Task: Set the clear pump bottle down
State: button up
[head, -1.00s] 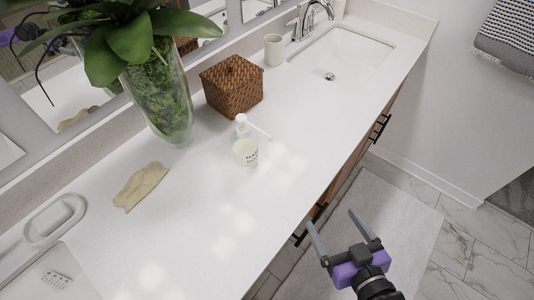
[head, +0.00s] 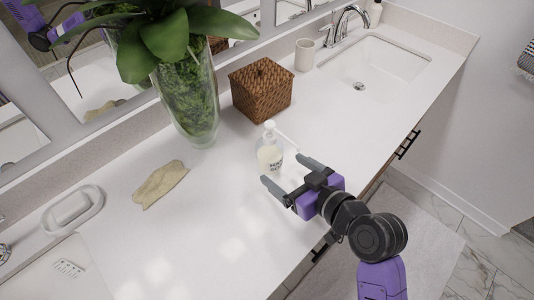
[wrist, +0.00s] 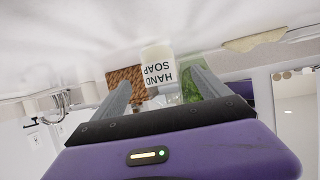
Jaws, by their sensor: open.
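The clear pump bottle (head: 269,157), with a white pump and a hand soap label, stands upright on the white counter (head: 225,215). My gripper (head: 284,169) is open, with its two grey fingers pointing at the bottle from the front right. In the wrist view the bottle (wrist: 158,68) appears upside down, between and beyond the fingertips. The fingers look to be near the bottle; whether they flank its base or touch it I cannot tell.
A woven basket (head: 261,90) and a glass vase with a plant (head: 188,105) stand behind the bottle. A beige cloth (head: 160,185) lies to the left. A cup (head: 304,55) and a sink (head: 375,65) are farther right. The counter in front of the bottle is clear.

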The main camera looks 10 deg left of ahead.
aim_at(270, 158)
jog(key=shift+p+x, duration=0.7)
jog(key=shift+x, duration=3.2)
jog(key=shift+f, duration=0.1)
jog(key=c, duration=1.7)
grip_shut()
